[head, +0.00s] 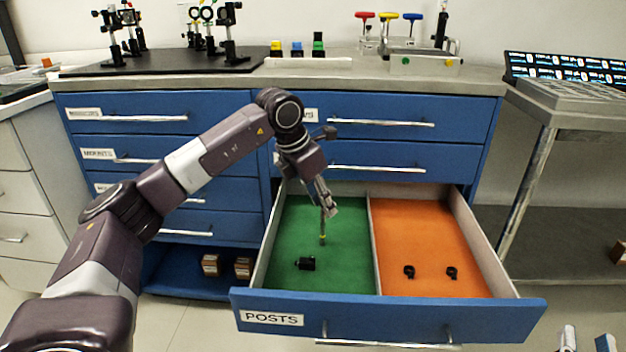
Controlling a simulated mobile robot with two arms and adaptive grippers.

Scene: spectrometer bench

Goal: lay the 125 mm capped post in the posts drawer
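The posts drawer (390,318), labelled POSTS, is pulled open. Its left compartment has a green floor (345,275) and its right one an orange floor (425,235). My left gripper (329,208) points down over the green compartment and appears shut on a thin post (322,228). Whether that end touches the floor I cannot tell. Its upper part is hidden by the fingers. My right gripper (587,341) shows only as two separated fingertips at the bottom right, apparently open and empty.
A short black piece (306,263) lies in the green compartment near the post's lower end. Two small black pieces (409,271) (452,272) sit in the orange compartment. A divider (374,245) separates the compartments. The green floor is otherwise largely clear.

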